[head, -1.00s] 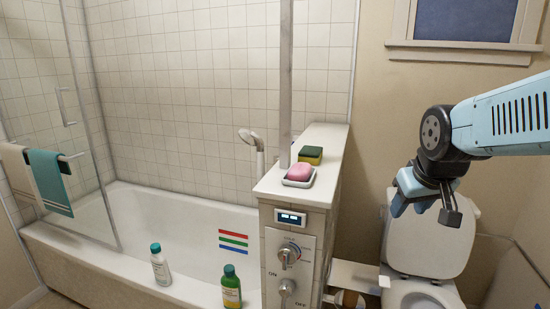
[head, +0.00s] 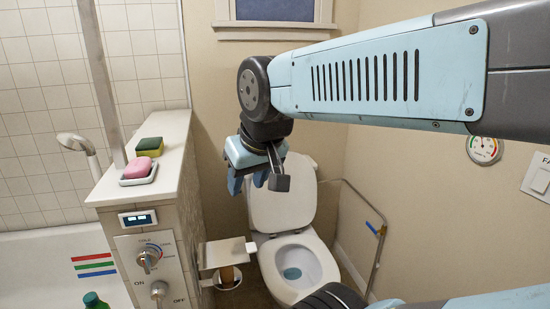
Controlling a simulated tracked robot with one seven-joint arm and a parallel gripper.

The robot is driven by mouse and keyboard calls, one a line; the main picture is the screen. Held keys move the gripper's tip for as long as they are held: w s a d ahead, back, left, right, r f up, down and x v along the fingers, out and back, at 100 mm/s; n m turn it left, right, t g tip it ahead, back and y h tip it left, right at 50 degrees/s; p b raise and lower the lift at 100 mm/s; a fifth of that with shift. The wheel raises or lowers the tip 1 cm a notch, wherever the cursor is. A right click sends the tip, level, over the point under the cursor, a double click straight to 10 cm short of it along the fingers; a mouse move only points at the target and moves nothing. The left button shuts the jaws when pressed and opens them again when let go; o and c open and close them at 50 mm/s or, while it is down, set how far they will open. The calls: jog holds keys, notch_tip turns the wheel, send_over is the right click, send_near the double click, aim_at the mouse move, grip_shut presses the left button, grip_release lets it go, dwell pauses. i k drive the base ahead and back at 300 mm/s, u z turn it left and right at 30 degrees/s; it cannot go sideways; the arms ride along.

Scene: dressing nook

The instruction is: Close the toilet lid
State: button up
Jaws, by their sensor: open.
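The white toilet (head: 322,261) stands against the back wall, right of the tiled partition. Its lid (head: 283,215) is raised and leans back, and the open bowl shows water inside. My gripper (head: 257,181) hangs from my blue arm and points down. In the picture it overlaps the upper left part of the lid and hides some of it. Its jaws are open and empty. I cannot tell how far it is from the lid, but no contact shows.
A tiled partition (head: 160,180) with a pink soap (head: 142,167) on a dish and a sponge (head: 150,144) stands left. A toilet paper holder (head: 224,252) sticks out beside the bowl. A metal rail (head: 377,250) stands right of the toilet. The bathtub is far left.

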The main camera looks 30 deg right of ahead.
aim_at(272, 212)
jog(key=z, duration=0.65)
jog(key=i, duration=0.85)
jog(key=u, duration=0.05)
